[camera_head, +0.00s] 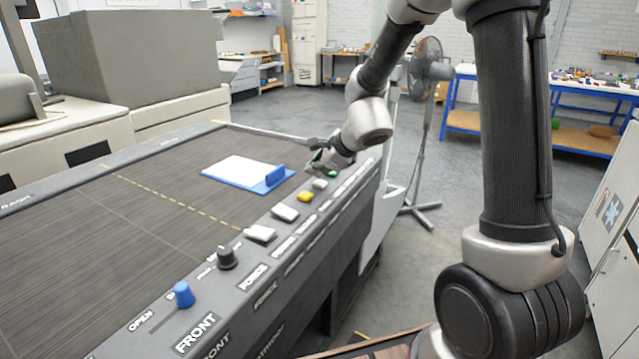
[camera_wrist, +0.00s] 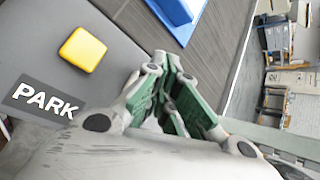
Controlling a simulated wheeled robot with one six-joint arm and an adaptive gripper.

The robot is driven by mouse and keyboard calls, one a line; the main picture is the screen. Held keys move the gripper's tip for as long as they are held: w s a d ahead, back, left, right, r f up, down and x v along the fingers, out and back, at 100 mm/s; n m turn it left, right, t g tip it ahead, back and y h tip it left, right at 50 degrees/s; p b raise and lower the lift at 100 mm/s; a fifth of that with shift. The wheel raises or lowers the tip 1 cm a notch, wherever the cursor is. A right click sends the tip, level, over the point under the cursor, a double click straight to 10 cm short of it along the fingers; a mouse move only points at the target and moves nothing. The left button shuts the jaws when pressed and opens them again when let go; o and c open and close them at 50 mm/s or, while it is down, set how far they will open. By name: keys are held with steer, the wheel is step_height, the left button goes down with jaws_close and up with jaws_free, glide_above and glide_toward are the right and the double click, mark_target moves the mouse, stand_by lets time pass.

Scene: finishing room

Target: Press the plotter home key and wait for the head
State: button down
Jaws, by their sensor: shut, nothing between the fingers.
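The plotter (camera_head: 150,200) has a dark flat bed and a grey front panel. A row of keys runs along the panel: white keys (camera_head: 260,233) and (camera_head: 285,212), a yellow key (camera_head: 305,196) and a pale key (camera_head: 320,184) at the far end. In the wrist view the yellow key (camera_wrist: 83,49) is beside a PARK label. I cannot read a home label. My gripper (camera_head: 322,160) is shut and empty near the panel's far end, close to the pale key. Its green-padded fingers (camera_wrist: 172,85) also show in the wrist view. I cannot tell whether they touch a key.
A blue-edged board (camera_head: 235,184) with a white sheet and a blue block (camera_head: 275,175) lies on the bed. A black knob (camera_head: 227,257) and a blue knob (camera_head: 183,294) stand nearer on the panel. A fan (camera_head: 427,60) stands behind; the floor between is clear.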

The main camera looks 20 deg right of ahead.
steer(key=shift+f, duration=0.4)
steer(key=shift+f, duration=0.5)
stand_by(0.5)
steer(key=shift+r, duration=0.95)
